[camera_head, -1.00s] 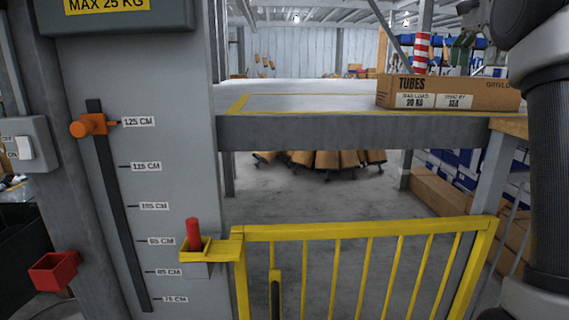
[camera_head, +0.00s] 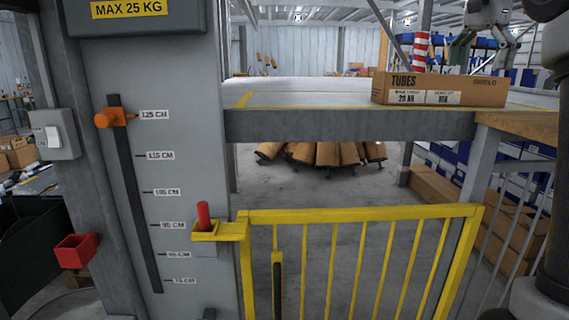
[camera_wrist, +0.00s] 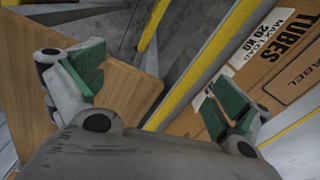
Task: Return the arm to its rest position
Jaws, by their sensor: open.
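My gripper (camera_wrist: 155,88) shows in the wrist view with its two green-padded fingers spread wide apart and nothing between them. Below it in that view are a brown wooden surface (camera_wrist: 120,75) and a cardboard box marked TUBES (camera_wrist: 275,45), apart from the fingers as far as I can tell. The TUBES box (camera_head: 440,89) rests on the grey platform (camera_head: 350,123).
A yellow gate (camera_head: 360,215) stands below the platform. A red pin (camera_head: 203,215) sits in its yellow latch holder. A grey column with a height scale and orange knob (camera_head: 112,117) is at left. A red bin (camera_head: 76,251) and switch box (camera_head: 54,135) are beside it.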

